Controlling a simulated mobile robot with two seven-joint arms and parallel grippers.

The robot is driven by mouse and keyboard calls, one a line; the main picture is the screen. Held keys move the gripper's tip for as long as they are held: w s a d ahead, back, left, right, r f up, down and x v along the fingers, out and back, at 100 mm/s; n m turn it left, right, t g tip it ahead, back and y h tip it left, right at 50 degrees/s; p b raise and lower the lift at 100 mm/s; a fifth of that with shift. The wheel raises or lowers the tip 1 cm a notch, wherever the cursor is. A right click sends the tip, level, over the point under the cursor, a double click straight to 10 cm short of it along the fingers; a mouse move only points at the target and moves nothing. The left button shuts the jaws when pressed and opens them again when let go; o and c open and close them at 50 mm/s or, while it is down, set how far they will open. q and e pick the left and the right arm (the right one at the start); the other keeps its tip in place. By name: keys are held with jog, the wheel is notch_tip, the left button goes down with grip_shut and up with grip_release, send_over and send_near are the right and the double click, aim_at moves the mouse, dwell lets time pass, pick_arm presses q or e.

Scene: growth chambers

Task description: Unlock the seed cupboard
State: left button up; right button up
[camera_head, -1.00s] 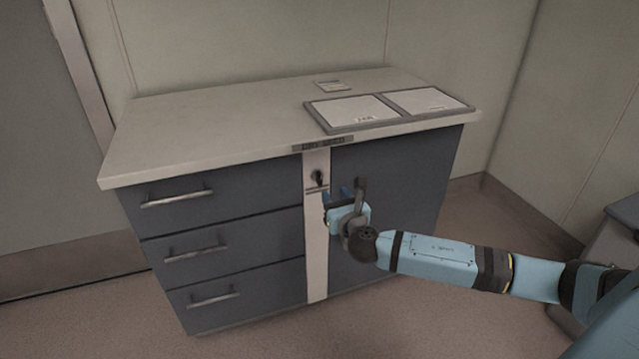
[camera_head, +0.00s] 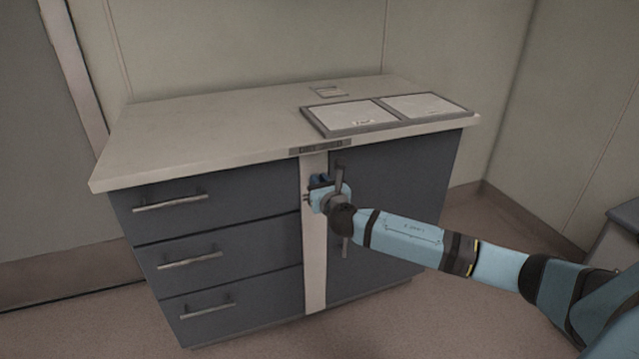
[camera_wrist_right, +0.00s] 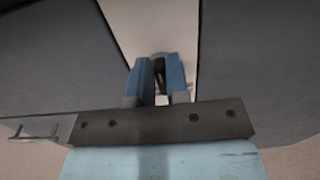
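The seed cupboard is the grey cabinet with a grey door (camera_head: 400,185) on its right side. A pale upright strip (camera_head: 314,255) stands beside the door and carries the lock. My right gripper (camera_head: 317,182) is at the upper part of this strip and hides the lock in the head view. In the right wrist view, the two blue fingers (camera_wrist_right: 160,78) are close together, one on each side of a small dark key (camera_wrist_right: 159,70) in the round lock (camera_wrist_right: 160,56). They look shut on it. My left gripper is in neither view.
Several grey drawers with bar handles (camera_head: 170,203) fill the left side. The door's upright handle (camera_head: 345,248) is partly hidden behind my right gripper. Framed sheets (camera_head: 352,116) and a small plate (camera_head: 327,91) lie on the pale worktop (camera_head: 200,130). The left worktop is clear.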

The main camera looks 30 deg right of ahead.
grip_shut()
